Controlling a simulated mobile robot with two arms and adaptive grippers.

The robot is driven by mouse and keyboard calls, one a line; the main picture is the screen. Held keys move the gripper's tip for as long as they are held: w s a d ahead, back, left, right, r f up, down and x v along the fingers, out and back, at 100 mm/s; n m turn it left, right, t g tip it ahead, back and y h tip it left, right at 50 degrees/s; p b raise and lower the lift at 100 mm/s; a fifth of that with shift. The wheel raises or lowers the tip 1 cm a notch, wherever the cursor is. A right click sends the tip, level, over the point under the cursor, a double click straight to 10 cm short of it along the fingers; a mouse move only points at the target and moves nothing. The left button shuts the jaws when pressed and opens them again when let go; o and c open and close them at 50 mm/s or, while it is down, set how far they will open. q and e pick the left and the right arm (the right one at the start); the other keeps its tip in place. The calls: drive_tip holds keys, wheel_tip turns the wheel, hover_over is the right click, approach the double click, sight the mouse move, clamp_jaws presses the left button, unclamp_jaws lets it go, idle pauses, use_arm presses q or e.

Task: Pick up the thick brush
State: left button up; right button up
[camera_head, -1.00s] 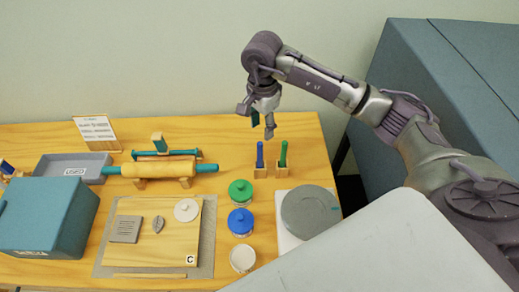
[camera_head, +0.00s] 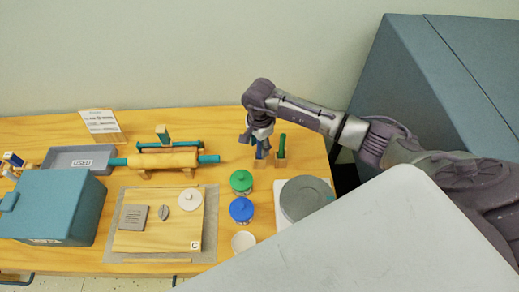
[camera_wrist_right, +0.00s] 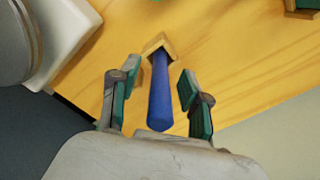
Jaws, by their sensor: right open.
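A blue handle (camera_head: 259,152) stands in a small wooden holder at the table's back right. A green handle (camera_head: 282,146) stands in a similar holder (camera_head: 281,162) just right of it. Only the handles show, so I cannot tell which brush is thicker. My right gripper (camera_head: 261,138) is over the blue handle and partly hides it. In the right wrist view the fingers are open on either side of the blue handle (camera_wrist_right: 161,92), with a gap on each side. Its wooden holder (camera_wrist_right: 158,44) shows beyond the fingertips. My left gripper is not in view.
Green (camera_head: 241,181) and blue (camera_head: 241,209) lidded jars stand in front of the handles, beside a grey disc (camera_head: 306,198) on a white base. A rolling pin (camera_head: 165,160) lies on supports to the left. The wall is close behind the table.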

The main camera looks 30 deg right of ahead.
drive_tip(key=shift+c, duration=0.2)
clamp_jaws()
drive_tip(key=shift+r, duration=0.15)
drive_tip(key=shift+w+r, duration=0.1)
drive_tip(key=shift+r, duration=0.25)
wheel_tip(320, 180, up, 8)
drive_tip(key=b, duration=0.3)
drive_tip(key=shift+r, duration=0.55)
